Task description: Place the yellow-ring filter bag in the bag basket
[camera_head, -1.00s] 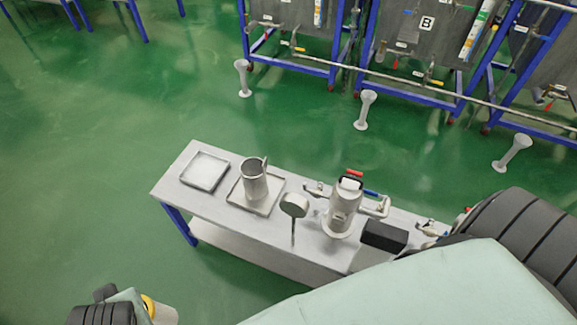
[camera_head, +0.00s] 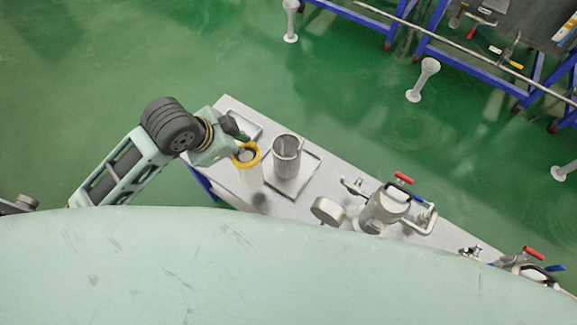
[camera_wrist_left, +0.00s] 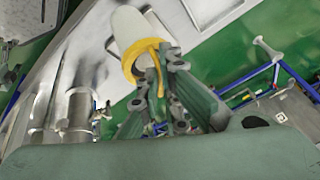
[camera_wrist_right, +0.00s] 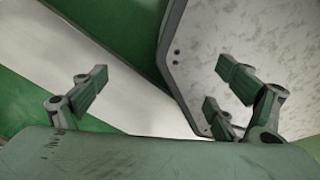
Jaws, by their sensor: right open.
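The filter bag (camera_head: 248,177) has a yellow ring (camera_head: 246,155) at its top and a pale body hanging below. My left gripper (camera_head: 236,145) is shut on the ring and holds the bag above the bench's left part. The left wrist view shows the ring (camera_wrist_left: 143,58) between the fingers, with the white bag (camera_wrist_left: 131,27) beyond. The bag basket (camera_head: 287,157), an upright grey open-topped cylinder, stands just right of the bag, with a gap between them in the picture. My right gripper (camera_wrist_right: 160,92) is open and empty in the right wrist view; it is hidden in the head view.
The basket stands on a shallow tray (camera_head: 311,178) on the grey bench (camera_head: 335,178). Another tray (camera_head: 244,122) lies behind the left gripper. A round-headed stand (camera_head: 327,210) and a metal filter housing (camera_head: 385,208) with a red valve handle (camera_head: 403,178) stand further right.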

